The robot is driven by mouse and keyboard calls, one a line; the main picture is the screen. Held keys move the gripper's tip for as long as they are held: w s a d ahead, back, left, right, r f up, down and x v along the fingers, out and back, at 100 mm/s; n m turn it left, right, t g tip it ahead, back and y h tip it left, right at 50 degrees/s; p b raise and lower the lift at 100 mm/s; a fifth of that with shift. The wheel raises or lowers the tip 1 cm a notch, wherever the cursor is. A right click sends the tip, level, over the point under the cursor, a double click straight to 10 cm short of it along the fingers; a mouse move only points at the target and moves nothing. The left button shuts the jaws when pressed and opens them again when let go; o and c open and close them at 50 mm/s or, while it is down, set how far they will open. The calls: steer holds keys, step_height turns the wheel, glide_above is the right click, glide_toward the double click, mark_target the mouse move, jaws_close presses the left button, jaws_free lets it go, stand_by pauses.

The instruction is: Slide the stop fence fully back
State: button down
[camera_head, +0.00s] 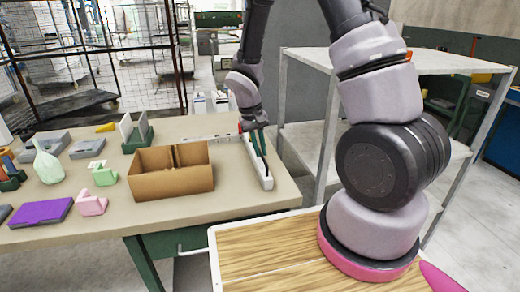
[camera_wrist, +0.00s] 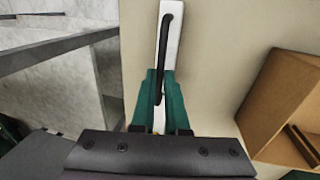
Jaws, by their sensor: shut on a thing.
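The stop fence appears to be the long white bar (camera_head: 268,182) on the right part of the table, with a black bow handle (camera_head: 262,149) along its top. In the wrist view the white bar (camera_wrist: 178,42) runs up the middle, and the black handle (camera_wrist: 165,45) bends over at its top end. My gripper (camera_head: 257,136) reaches down at the bar's far part. Its green fingers (camera_wrist: 160,88) stand on both sides of the handle, shut on it. The bar's far end is hidden by the gripper.
An open cardboard box (camera_head: 170,182) stands left of the bar and also shows in the wrist view (camera_wrist: 285,105). A thin pale strip (camera_head: 212,137) lies behind it. A purple block (camera_head: 42,212) and other small objects lie further left. A metal-framed shelf (camera_head: 335,100) stands close to the right.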

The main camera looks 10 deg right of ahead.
stand_by(0.9)
steer(key=shift+d, duration=1.75)
steer(key=c, duration=0.9)
jaws_free()
steer(key=shift+d, duration=0.15)
steer(key=r, duration=0.3)
steer(key=a+r, duration=0.1)
steer(key=r, duration=0.3)
steer(key=a+r, duration=0.1)
steer(key=r, duration=0.2)
steer(key=shift+a+r, duration=0.15)
steer(key=shift+r, duration=0.2)
